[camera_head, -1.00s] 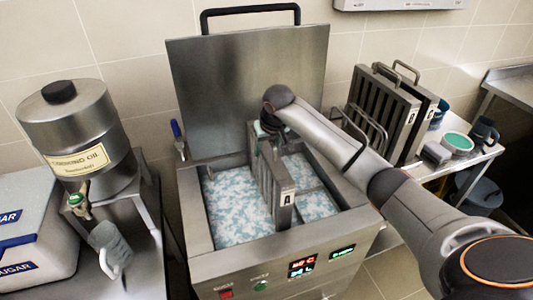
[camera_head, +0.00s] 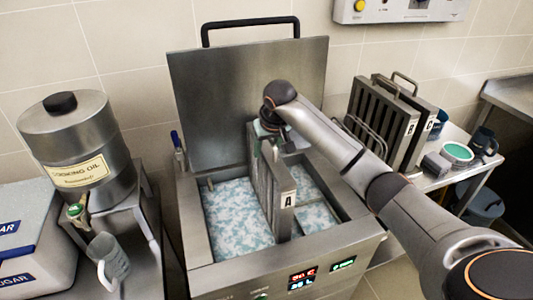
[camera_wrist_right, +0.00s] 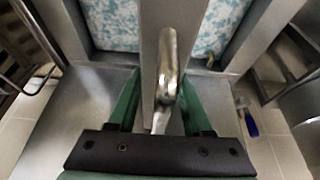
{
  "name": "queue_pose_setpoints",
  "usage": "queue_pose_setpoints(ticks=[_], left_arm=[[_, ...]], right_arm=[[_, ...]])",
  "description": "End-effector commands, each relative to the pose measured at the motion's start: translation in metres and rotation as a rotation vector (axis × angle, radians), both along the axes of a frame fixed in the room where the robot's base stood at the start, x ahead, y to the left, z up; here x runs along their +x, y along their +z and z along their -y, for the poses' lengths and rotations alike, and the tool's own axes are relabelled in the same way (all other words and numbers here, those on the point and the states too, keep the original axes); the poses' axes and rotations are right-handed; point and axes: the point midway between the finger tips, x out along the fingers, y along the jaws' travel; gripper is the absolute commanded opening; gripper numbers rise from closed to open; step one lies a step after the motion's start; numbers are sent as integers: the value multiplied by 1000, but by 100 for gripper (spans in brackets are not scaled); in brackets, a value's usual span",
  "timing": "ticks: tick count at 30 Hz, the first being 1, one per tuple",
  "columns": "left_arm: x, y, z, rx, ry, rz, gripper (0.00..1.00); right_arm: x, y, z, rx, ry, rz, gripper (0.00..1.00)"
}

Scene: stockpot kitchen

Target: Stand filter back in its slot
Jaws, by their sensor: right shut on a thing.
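The filter labelled A (camera_head: 283,205) is a grey slatted plate standing upright in the open steel vat (camera_head: 222,262), its lower part in the blue-white liquid. My right gripper (camera_head: 266,132) is at the filter's top far end. In the right wrist view, my right gripper (camera_wrist_right: 160,115) has green fingers on both sides of the filter's metal handle (camera_wrist_right: 168,65) and is shut on it. The filter's bottom edge is hidden, so I cannot tell whether it touches the vat floor. Another filter, marked B (camera_head: 385,115), stands in a rack on the right table. My left gripper is not in view.
The raised lid (camera_head: 235,90) stands behind the vat. A cooking oil drum (camera_head: 75,140) and a jug (camera_head: 108,260) are at left. A green-topped tub (camera_head: 457,153) and mugs stand beside the rack. My right arm crosses in front of the rack.

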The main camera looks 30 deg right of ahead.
Motion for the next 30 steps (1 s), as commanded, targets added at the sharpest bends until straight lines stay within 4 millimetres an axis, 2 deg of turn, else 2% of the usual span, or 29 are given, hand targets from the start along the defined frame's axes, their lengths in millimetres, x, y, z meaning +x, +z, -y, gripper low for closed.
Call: queue_pose_setpoints(ticks=[1, 30], left_arm=[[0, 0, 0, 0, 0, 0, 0], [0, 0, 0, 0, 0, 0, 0]], right_arm=[[2, 8, 0, 2, 1, 11, 0], [1, 74, 0, 2, 1, 10, 0]])
